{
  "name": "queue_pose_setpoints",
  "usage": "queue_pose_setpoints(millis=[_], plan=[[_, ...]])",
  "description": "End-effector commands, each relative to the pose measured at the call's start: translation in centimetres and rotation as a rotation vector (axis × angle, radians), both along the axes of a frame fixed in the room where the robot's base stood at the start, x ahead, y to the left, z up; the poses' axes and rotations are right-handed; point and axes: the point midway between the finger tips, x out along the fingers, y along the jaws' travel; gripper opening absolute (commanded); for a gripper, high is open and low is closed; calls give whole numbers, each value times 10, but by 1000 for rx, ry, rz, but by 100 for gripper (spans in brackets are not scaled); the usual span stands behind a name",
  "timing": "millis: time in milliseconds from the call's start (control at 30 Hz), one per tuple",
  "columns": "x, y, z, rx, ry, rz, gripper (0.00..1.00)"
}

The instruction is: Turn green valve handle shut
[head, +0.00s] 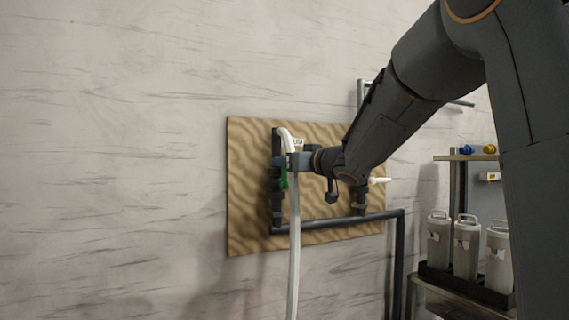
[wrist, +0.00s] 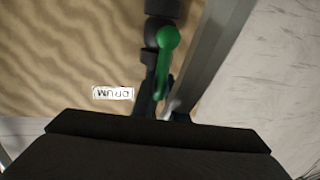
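The green valve handle (head: 283,178) is on the left upright black pipe, in front of the wooden board. In the wrist view the green handle (wrist: 165,62) has a round hub at the top and an arm running down along the dark pipe, towards my gripper's body. My gripper (head: 291,162) is at that left pipe, just above the visible green part in the head view.
A pale hose (head: 293,250) hangs down close beside the handle. A second valve with a white handle (head: 380,180) is on the right pipe. A shelf with several grey canisters (head: 467,248) stands at the right.

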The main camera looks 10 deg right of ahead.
Motion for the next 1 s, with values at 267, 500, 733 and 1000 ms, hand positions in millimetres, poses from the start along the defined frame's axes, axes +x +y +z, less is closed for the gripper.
queue_pose_setpoints(millis=[267,500,733,1000], plan=[[0,0,0,3,1,0,0],[0,-7,1,101,25,0,0],[2,-15,0,224,47,0,0],[3,-17,-3,261,53,-1,0]])
